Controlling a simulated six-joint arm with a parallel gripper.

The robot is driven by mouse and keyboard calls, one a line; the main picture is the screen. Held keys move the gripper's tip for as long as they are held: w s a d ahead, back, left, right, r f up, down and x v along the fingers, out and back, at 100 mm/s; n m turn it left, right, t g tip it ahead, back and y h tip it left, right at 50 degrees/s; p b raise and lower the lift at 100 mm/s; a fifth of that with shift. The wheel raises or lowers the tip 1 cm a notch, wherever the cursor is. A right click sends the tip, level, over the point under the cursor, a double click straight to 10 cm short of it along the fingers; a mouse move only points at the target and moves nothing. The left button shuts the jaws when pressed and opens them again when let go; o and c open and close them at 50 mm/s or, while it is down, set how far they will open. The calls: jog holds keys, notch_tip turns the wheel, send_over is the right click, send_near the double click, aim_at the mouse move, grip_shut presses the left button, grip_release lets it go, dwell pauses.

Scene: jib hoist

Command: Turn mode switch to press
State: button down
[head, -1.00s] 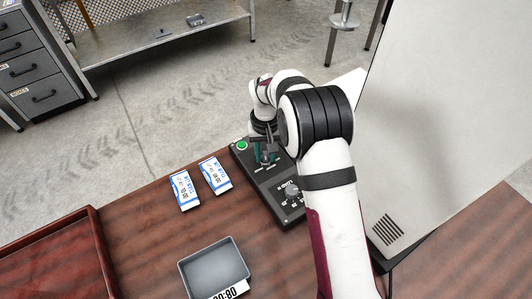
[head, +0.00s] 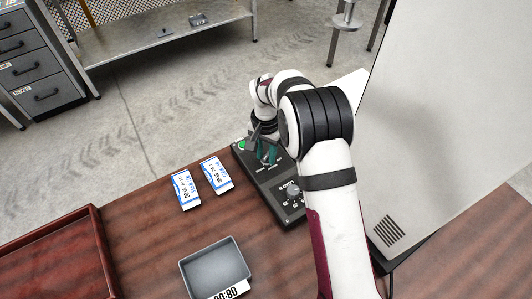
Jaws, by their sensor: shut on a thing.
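A black control box (head: 277,181) lies on the wooden table, tilted lengthwise from upper left to lower right. A green button (head: 242,145) is at its far end and a round dial (head: 291,193) with small white markings is near its close end.
A grey tray (head: 214,262) with a label is in front, and a red-brown wooden tray (head: 98,236) is at left. A large pale panel (head: 450,110) rises close on the right.

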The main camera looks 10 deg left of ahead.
aim_at(266, 157)
dwell(0.4)
jog(key=c, duration=0.6)
grip_release()
jog(key=shift+r, duration=0.1)
notch_tip(266, 157, up, 16)
jog(key=shift+f, duration=0.15)
